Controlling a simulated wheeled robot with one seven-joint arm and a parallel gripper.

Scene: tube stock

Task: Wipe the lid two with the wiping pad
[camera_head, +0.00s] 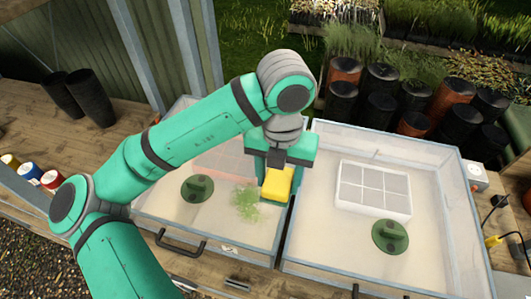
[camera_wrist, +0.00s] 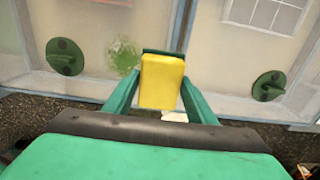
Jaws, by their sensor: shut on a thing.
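My gripper (camera_head: 277,170) is shut on the yellow wiping pad (camera_head: 277,186) and holds it over the right side of the left clear lid (camera_head: 225,228). The pad also shows in the wrist view (camera_wrist: 161,82), between my two green fingers. A green smudge (camera_head: 246,204) lies on the left lid, just left of the pad; it also shows in the wrist view (camera_wrist: 122,56). I cannot tell whether the pad touches the lid. The right clear lid (camera_head: 325,238) shows no smudge. No number on either lid can be read.
Round green knobbed vents stand on the left lid (camera_head: 197,188) and the right lid (camera_head: 390,236). A white divided tray (camera_head: 374,188) shows at the right lid. Dark handles (camera_head: 181,243) line the front. Black and terracotta pots (camera_head: 380,82) crowd the back right.

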